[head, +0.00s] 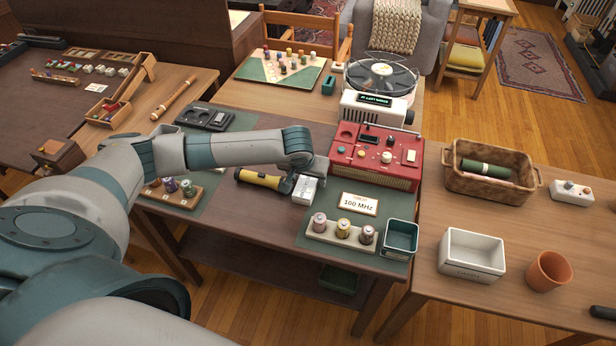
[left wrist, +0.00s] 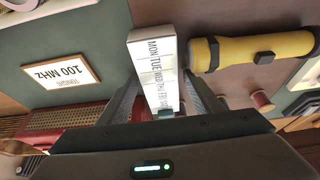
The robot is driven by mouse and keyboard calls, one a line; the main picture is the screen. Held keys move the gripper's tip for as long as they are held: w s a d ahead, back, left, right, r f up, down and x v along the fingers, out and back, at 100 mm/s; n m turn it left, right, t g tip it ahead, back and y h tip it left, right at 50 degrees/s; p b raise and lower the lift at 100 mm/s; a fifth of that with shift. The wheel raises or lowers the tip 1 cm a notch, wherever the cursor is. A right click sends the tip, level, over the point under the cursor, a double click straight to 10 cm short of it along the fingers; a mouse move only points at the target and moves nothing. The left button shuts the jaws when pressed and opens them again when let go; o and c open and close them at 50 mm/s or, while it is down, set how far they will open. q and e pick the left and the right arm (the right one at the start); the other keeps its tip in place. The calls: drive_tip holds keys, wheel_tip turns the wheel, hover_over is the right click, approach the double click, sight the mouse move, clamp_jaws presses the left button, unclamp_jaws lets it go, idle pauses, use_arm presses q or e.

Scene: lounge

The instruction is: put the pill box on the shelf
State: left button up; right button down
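The pill box (head: 305,191) is a small white box, beside the yellow flashlight over the dark table. In the left wrist view the pill box (left wrist: 157,75) shows weekday letters and sits between the two fingers. My left gripper (head: 312,175) reaches in from the left and appears shut on it, with the fingers against its sides. I cannot tell whether the box still touches the tabletop. A dark lower shelf (head: 270,262) runs under the table. My right gripper is not in view.
A yellow flashlight (head: 263,180) lies just left of the pill box. A red radio (head: 375,158) stands behind it to the right. A "100 MHz" card (head: 358,204), a spool rack (head: 336,236) and a teal bin (head: 401,238) stand in front. A green bin (head: 340,279) is on the lower shelf.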

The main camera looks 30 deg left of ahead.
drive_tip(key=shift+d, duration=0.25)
use_arm(q)
drive_tip(key=shift+r, duration=0.15)
drive_tip(key=shift+s+r, duration=0.2)
drive_tip(key=shift+r, duration=0.4)
drive_tip(key=b+v, duration=0.1)
drive_tip(key=v, duration=0.9)
drive_tip(key=shift+s+r, duration=0.2)
drive_tip(key=shift+r, duration=0.15)
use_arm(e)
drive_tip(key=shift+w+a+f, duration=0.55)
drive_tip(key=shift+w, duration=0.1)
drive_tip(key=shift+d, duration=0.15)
